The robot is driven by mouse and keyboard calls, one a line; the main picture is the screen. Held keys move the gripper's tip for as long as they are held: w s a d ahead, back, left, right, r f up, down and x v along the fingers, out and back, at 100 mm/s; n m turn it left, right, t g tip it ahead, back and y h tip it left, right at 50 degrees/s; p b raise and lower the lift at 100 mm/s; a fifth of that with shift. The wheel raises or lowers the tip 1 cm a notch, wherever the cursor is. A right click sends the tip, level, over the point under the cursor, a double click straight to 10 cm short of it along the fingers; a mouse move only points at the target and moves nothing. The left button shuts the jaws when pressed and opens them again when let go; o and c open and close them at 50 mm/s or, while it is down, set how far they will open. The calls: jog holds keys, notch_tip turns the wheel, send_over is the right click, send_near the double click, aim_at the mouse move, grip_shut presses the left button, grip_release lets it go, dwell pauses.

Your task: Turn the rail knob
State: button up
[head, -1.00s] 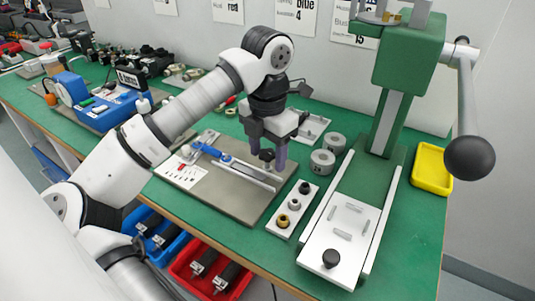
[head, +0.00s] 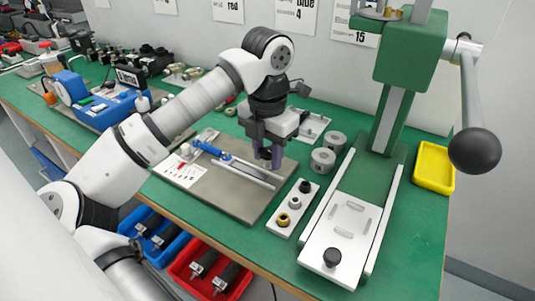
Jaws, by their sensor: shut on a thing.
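A grey base plate (head: 225,193) lies on the green bench with a pale metal rail (head: 250,173) along it and a blue-handled part (head: 209,149) at the rail's left side. My gripper (head: 267,162) points straight down at the right end of the rail. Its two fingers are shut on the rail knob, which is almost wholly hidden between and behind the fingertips. I cannot tell which way the knob is turned.
A green press (head: 398,115) with a ball-ended lever (head: 473,150) stands to the right. A small block with several bushings (head: 294,203), grey rings (head: 322,160) and a yellow tray (head: 434,167) are nearby. Red and blue bins sit below the bench edge.

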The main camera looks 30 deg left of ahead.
aim_at(267, 150)
jog(key=o, duration=1)
jog(key=shift+c, duration=0.2)
jog(key=shift+r, duration=0.1)
notch_tip(267, 150, up, 14)
jog(key=p, duration=0.1)
jog(key=shift+p, duration=0.35)
